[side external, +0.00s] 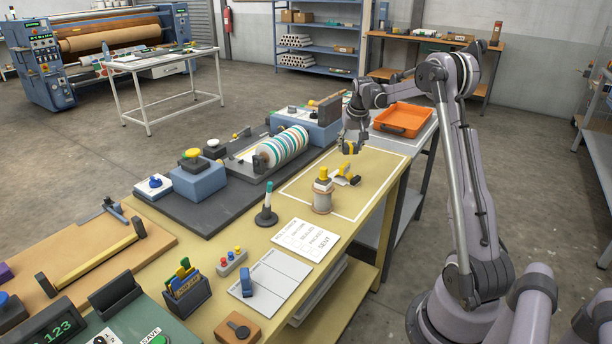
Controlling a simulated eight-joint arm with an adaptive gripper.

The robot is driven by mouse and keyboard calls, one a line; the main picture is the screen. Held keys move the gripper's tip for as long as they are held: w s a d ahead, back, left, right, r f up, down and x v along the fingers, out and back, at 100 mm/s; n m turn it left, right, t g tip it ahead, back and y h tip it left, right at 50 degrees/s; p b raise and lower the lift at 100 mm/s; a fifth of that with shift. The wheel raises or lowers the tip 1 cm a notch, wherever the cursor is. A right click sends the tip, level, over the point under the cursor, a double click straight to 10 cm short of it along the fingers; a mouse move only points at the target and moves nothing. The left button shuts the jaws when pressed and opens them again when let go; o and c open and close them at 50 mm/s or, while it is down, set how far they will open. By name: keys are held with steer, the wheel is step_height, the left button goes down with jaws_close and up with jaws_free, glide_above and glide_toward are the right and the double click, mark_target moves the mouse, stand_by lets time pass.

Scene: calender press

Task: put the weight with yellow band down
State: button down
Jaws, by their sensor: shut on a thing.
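My gripper (353,149) is above the far part of the yellow work table (384,185), over the area marked by a white outline. It is shut on a small dark thing with yellow on it, which I take as the weight with yellow band (348,148). The fingers hide much of it. The weight appears held a little above the table, behind a yellow and white item (345,172). The exact gap below it is hard to tell.
A spool with a yellow-topped piece (322,192) stands nearer in the outline. A striped roller (287,146) and blue housing (310,125) lie left. An orange tray (403,120) is behind to the right. The outline's right part looks clear.

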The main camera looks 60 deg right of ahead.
steer(key=w+a+n+t+y, duration=0.15)
steer(key=w+a+n, duration=0.55)
steer(key=a, duration=0.7)
steer(key=n+y, duration=0.2)
steer(key=n, duration=0.1)
glide_above(277, 204)
steer(key=s, duration=0.1)
steer(key=shift+t+h, duration=0.25)
steer(key=f, duration=1)
steer(key=shift+s+f, duration=0.1)
steer(key=shift+s, duration=0.1)
steer(key=shift+f, duration=0.1)
steer(key=c, duration=0.6)
jaws_free()
